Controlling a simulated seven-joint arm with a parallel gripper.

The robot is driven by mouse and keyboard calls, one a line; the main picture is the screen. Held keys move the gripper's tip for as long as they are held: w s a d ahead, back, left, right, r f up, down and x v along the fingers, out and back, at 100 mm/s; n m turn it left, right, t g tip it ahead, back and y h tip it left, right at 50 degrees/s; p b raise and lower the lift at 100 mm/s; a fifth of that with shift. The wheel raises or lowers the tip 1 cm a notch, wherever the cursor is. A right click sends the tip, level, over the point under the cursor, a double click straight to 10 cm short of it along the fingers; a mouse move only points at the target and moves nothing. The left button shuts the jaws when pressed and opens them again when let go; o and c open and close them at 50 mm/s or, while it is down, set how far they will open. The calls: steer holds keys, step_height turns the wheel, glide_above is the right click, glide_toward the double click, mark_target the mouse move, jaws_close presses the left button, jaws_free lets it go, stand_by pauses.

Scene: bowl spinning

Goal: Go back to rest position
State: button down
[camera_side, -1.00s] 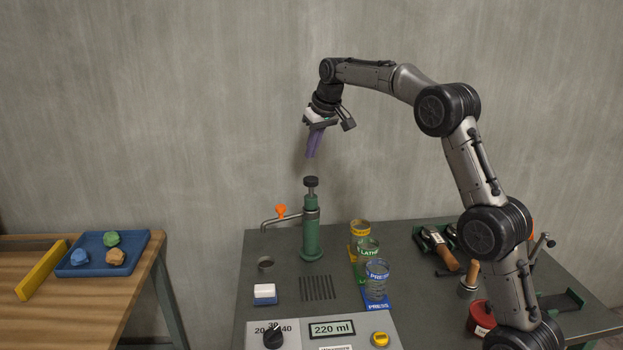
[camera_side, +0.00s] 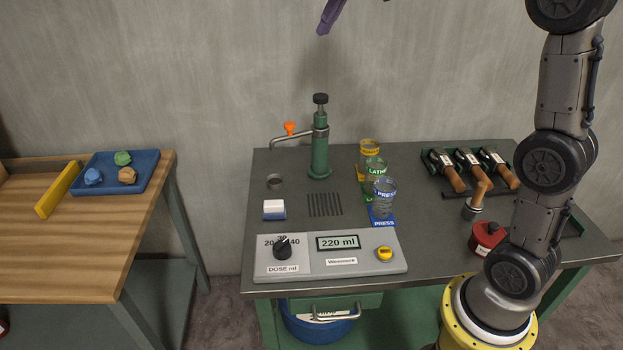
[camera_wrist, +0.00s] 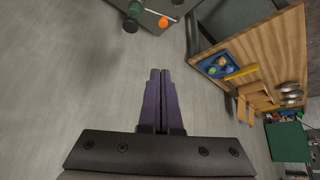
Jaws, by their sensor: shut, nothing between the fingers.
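My gripper (camera_side: 328,20) shows only as purple fingertips at the top edge of the side view, high above the green pump (camera_side: 319,145). In the wrist view the two purple fingers of my gripper (camera_wrist: 160,75) lie together, shut and empty. They are apart from everything, with the grey wall behind them. The upper part of my arm and wrist is cut off in the side view.
Below stands a metal table (camera_side: 225,230) with the pump, three labelled glasses (camera_side: 374,172), a dosing panel (camera_side: 370,262), handled tools (camera_side: 468,165) and a red tin (camera_side: 487,237). A wooden bench (camera_side: 70,250) with a blue tray (camera_side: 145,172) stands left. The air around my gripper is clear.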

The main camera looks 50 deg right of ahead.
steer(key=s+a+n, duration=0.1)
steer(key=s+a, duration=0.5)
steer(key=s, duration=0.6)
steer(key=s+a+f, duration=0.1)
steer(key=s+f, duration=0.8)
steer(key=s+a+f+y, duration=0.1)
steer(key=s+a+f, duration=0.1)
steer(key=s+f, duration=0.7)
steer(key=shift+s+a+n+g, duration=0.3)
steer(key=shift+g, duration=0.1)
steer(key=shift+r, duration=0.1)
